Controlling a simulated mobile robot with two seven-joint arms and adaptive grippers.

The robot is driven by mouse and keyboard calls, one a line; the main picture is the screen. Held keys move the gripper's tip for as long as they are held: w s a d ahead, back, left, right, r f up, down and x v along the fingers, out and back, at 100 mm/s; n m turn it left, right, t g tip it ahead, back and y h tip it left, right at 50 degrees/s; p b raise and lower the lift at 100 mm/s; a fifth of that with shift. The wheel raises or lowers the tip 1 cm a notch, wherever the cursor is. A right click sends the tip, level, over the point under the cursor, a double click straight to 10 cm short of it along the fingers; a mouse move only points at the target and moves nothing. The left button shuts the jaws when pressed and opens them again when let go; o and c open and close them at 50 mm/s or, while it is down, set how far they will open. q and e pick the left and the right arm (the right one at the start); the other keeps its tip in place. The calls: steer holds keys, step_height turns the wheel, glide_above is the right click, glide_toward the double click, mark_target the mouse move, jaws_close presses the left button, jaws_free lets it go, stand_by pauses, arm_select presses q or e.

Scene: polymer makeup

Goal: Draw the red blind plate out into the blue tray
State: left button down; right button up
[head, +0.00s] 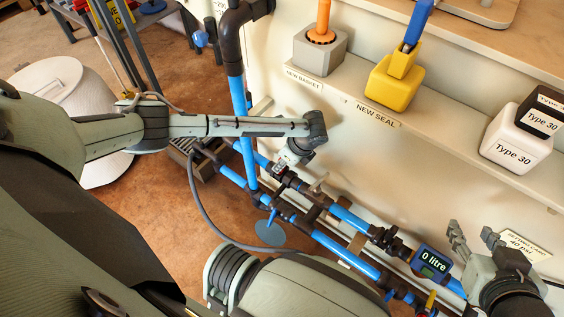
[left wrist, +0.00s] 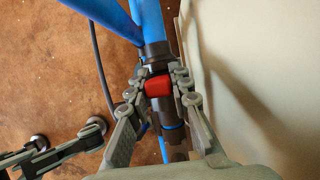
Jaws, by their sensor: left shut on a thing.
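The red blind plate (left wrist: 158,86) shows in the left wrist view as a small red block in a dark fitting on the blue pipe line. My left gripper (left wrist: 157,90) is shut on it, with a finger on either side. In the head view my left gripper (head: 284,168) is at the pipes below the shelf, and the plate is hidden. My right gripper (head: 474,238) is open and empty at the lower right, near the flow meter. I cannot make out the blue tray for certain; a flat blue-grey round shape (head: 270,232) lies low beside the pipes.
Blue pipes (head: 347,250) with dark fittings run along the wall. A meter reading 0 litre (head: 432,262) sits on them. The shelf above holds a grey basket block (head: 320,52), a yellow seal block (head: 390,88) and Type 30 boxes (head: 514,143). A white drum (head: 62,85) stands left.

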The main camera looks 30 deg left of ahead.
arm_select(q)
steer(key=shift+r+p, duration=0.55)
steer(key=shift+p, duration=0.2)
stand_by(0.4)
steer(key=shift+r+p, duration=2.7)
steer(key=shift+p, duration=0.25)
steer(key=shift+f, duration=0.1)
